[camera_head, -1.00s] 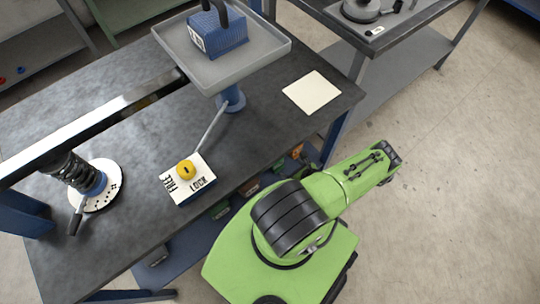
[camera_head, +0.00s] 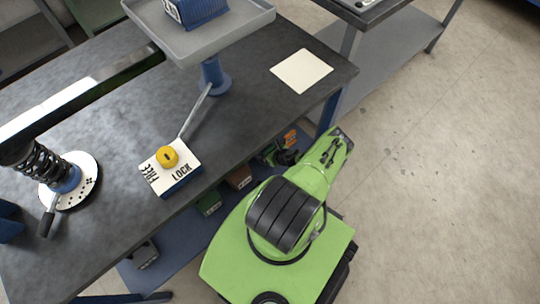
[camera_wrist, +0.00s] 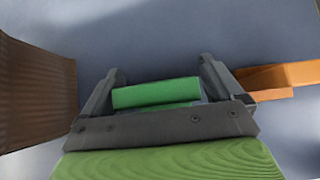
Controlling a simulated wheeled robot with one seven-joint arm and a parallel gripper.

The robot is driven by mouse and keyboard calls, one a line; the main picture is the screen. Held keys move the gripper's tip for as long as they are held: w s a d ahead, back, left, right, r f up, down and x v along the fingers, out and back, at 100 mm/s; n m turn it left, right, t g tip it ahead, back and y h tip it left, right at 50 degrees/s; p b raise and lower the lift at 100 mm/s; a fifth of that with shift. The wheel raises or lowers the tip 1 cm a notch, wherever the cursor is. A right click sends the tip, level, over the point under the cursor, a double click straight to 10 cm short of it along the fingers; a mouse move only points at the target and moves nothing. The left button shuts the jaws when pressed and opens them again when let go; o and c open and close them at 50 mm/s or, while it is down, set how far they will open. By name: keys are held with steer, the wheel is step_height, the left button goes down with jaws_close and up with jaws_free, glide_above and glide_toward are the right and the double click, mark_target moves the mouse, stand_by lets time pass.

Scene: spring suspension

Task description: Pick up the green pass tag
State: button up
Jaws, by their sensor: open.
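The green pass tag (camera_wrist: 157,93) shows in the wrist view as a bright green block between the two fingers of my gripper (camera_wrist: 161,76). The fingers are open, one to each side of it, with small gaps visible. Its lower edge is partly hidden by the dark gripper bar, and I cannot tell how deep it sits between the fingers.
A brown block (camera_wrist: 35,95) stands left of the gripper and an orange piece (camera_wrist: 285,80) lies close to the right finger. In the head view the lower shelf (camera_head: 180,232) sits beneath the dark tabletop (camera_head: 120,130), which carries a FREE/LOCK block (camera_head: 172,168).

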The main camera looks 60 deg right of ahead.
steer(key=shift+c, duration=0.2)
steer(key=c, duration=1)
